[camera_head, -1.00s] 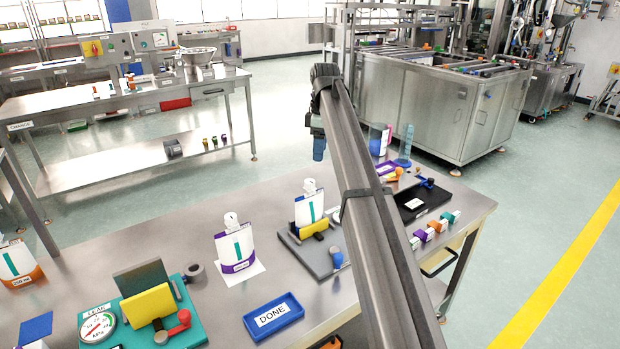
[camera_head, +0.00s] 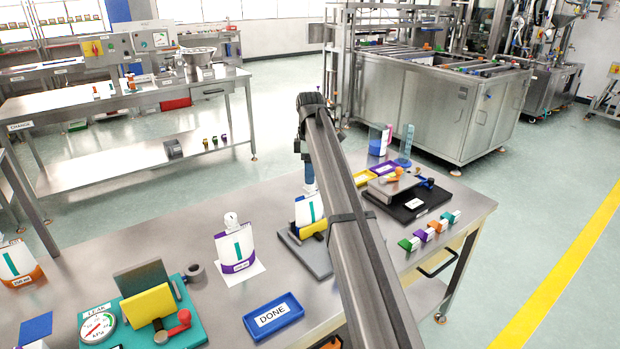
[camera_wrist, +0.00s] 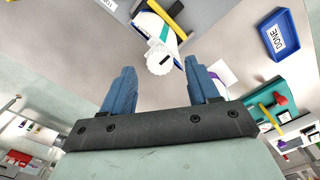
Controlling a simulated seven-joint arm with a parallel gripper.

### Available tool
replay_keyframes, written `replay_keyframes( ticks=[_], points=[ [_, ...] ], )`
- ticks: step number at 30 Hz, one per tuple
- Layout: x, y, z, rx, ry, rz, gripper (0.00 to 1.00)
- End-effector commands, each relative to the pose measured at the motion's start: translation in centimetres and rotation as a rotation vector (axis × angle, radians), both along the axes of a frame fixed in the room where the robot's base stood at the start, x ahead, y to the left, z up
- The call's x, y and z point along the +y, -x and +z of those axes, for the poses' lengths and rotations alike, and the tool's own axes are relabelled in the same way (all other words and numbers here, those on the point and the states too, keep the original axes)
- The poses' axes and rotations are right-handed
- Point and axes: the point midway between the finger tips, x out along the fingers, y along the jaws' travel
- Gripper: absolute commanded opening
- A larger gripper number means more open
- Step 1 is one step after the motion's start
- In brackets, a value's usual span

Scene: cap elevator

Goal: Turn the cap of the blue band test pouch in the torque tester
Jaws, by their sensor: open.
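The white pouch with a teal stripe (camera_head: 303,211) stands upright in the torque tester, with blue showing low on it. The tester has a grey base (camera_head: 318,262) and a yellow clamp (camera_head: 313,229). The pouch also shows in the wrist view (camera_wrist: 152,30), with its round white ribbed cap (camera_wrist: 160,64) facing the camera. My gripper (camera_head: 309,184) points down over the pouch and hides the cap in the head view. In the wrist view my gripper (camera_wrist: 160,68) is open, its blue fingers on either side of the cap with gaps visible; contact is not seen.
A purple-banded pouch (camera_head: 236,250) stands to the left on a white sheet. A blue DONE tray (camera_head: 273,317) lies in front. A teal leak tester (camera_head: 185,333) is at front left. A black scale (camera_head: 408,208) and several small colored clips (camera_head: 428,235) are at right.

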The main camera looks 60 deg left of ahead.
Motion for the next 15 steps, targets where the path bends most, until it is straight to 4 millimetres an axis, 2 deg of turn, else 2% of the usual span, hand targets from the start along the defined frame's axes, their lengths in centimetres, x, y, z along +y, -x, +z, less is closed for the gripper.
replay_keyframes(
  ticks=[6, 15],
  points=[
    [0.0, 0.0, -2.2, 0.0, 0.0, 0.0, 0.6],
    [0.0, 0.0, -2.7, -0.001, -0.001, 0.0, 0.6]
  ],
)
